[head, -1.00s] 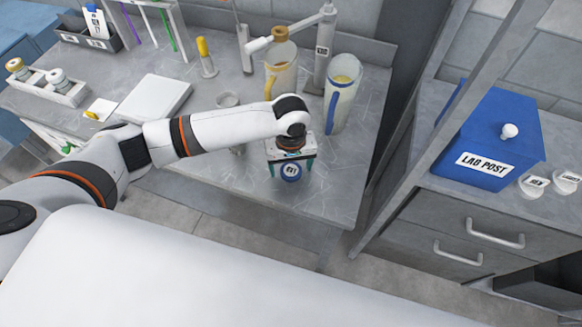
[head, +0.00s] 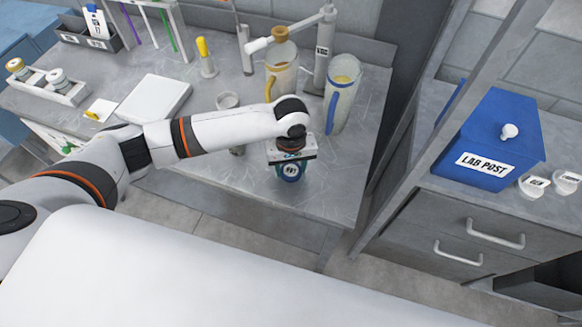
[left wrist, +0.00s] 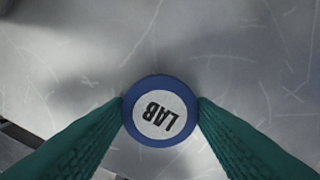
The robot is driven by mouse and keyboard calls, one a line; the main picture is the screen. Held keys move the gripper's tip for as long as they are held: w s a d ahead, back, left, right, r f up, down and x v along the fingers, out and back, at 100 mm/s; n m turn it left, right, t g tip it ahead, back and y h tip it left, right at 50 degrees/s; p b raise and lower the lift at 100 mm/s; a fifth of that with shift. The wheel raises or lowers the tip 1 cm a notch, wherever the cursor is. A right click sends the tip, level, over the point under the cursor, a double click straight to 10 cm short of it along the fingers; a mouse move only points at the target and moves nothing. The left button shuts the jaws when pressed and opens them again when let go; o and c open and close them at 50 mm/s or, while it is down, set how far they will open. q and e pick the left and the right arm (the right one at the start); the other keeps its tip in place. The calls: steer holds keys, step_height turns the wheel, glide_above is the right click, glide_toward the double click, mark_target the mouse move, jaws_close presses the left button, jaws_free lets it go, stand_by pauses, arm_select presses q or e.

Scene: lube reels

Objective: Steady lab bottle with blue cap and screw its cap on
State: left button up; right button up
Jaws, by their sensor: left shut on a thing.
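A round blue cap with a white disc lettered LAB (left wrist: 160,111) fills the middle of the left wrist view, seen from above. My right gripper is not in view.
Two jugs, one with an orange handle (head: 281,75) and one with a blue handle (head: 343,97), stand behind the gripper. A white pad (head: 152,99) and a vial rack (head: 48,86) lie left. The bench's front right (head: 335,195) is clear. A blue box (head: 490,133) stands on the right cabinet.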

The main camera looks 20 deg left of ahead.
mark_target(288, 171)
arm_select(q)
step_height(288, 171, up, 10)
steer(key=b, duration=0.1)
stand_by(0.4)
steer(key=shift+b, duration=0.3)
steer(key=s+a+r+m+b, duration=0.1)
steer(key=s+a+m+b, duration=0.2)
steer(key=s+a+m, duration=0.2)
steer(key=s, duration=0.3)
steer(key=shift+a+r+m+b, duration=0.3)
steer(key=shift+r+b, duration=0.05)
steer(key=shift+s, duration=0.1)
